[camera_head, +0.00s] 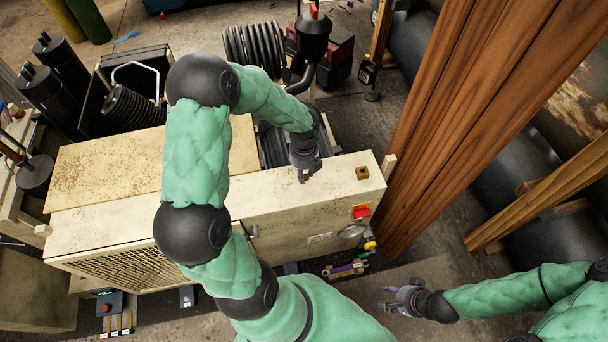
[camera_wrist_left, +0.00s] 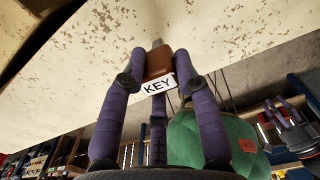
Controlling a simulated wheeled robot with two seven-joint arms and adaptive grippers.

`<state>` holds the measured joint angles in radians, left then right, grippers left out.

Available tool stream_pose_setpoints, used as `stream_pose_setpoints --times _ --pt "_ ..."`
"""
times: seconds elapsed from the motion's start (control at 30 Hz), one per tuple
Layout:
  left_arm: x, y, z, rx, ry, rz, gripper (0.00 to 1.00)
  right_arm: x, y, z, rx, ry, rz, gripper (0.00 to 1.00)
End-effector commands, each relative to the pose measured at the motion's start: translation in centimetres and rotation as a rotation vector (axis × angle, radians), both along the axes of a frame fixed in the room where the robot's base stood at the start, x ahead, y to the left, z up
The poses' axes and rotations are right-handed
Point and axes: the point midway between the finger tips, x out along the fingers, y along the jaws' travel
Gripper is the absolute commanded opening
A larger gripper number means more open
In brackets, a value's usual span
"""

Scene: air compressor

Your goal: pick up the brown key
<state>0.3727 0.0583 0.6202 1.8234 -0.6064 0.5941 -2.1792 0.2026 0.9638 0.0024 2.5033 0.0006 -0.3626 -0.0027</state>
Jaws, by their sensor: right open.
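The brown key (camera_wrist_left: 159,63) shows in the left wrist view, with a white tag reading KEY (camera_wrist_left: 158,86) below it and a grey tip beyond it. My left gripper (camera_wrist_left: 161,58) has its purple fingers closed on both sides of the key. In the head view my left gripper (camera_head: 306,175) is over the cream compressor housing's top (camera_head: 280,190); the key cannot be made out there. My right gripper (camera_head: 392,300) is open and empty at the lower right, apart from the housing; it also shows in the left wrist view (camera_wrist_left: 280,108).
A small brown square block (camera_head: 362,172) with a dark centre sits on the housing's top, right of my left gripper. A red switch (camera_head: 361,212) is on the front face. Wooden planks (camera_head: 460,110) stand at the right. Small tools (camera_head: 345,270) lie below the housing.

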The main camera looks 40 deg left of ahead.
Motion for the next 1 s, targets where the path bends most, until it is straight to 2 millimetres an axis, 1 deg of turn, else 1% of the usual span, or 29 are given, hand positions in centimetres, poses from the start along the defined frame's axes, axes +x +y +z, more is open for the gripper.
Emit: stream_pose_setpoints --times 0.03,0.07,0.4,0.57,0.67,0.8,0.87,1.0 --pt "0.0 0.0 0.0 0.0 0.001 0.0 0.03 0.0 0.0 0.0 0.0 0.0 0.0 0.47" --pt "0.0 0.0 0.0 0.0 0.001 0.0 0.0 0.0 0.0 0.0 0.0 0.0 0.0 0.47" --pt "0.0 0.0 0.0 0.0 0.001 0.0 0.0 0.0 0.0 0.0 0.0 0.0 0.0 0.47" --pt "0.0 0.0 0.6 0.001 -0.001 0.0 0.0 0.0 0.0 0.1 0.0 0.0 0.0 0.47" --pt "0.0 0.0 1.4 0.001 -0.001 0.0 0.0 0.0 0.0 0.4 0.0 0.0 0.0 0.47" --pt "0.0 0.0 3.5 0.001 -0.002 0.0 0.0 0.0 0.0 0.9 0.0 0.0 0.0 0.47" --pt "-0.8 -0.3 4.4 0.001 -0.001 -0.001 0.0 0.0 0.0 1.0 0.0 0.0 0.0 0.47" --pt "-3.0 -1.0 7.2 0.002 -0.004 0.0 0.0 0.0 0.0 1.6 0.0 0.0 0.0 0.47"
